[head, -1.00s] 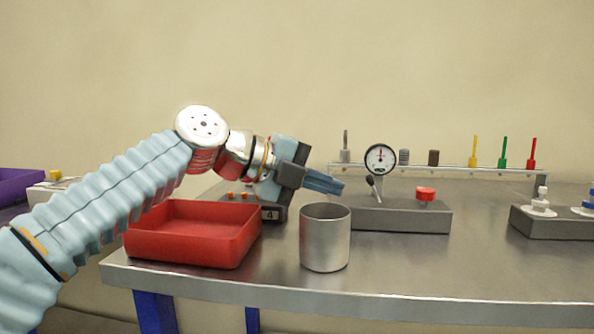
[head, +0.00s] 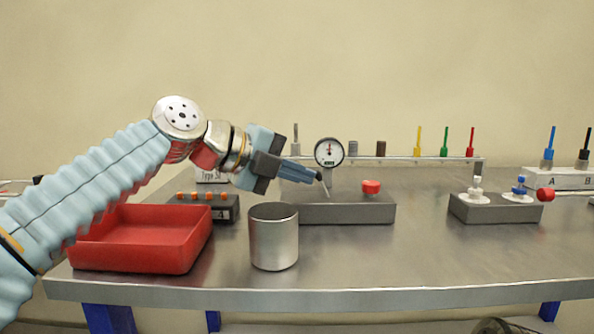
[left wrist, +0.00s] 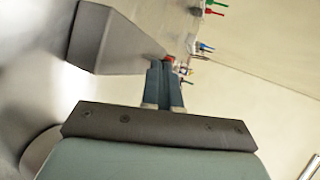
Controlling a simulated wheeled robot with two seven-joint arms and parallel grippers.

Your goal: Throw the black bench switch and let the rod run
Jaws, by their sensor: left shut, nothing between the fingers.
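My left gripper (head: 318,176) is shut and empty, its blue-grey fingers pointing right. Its tips are at the upper end of a small lever (head: 326,187) on the grey block (head: 345,212), below the round gauge (head: 329,152). I take this lever for the black bench switch. Its knob is hidden by the fingertips, and I cannot tell whether they touch. The visible stem leans left. In the left wrist view the shut fingers (left wrist: 165,66) end beside the grey block (left wrist: 115,45) and a red knob (left wrist: 168,58). I cannot make out a rod that runs. My right gripper is not in view.
A red knob (head: 371,187) sits on the block's right part. The bench front at right is clear.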

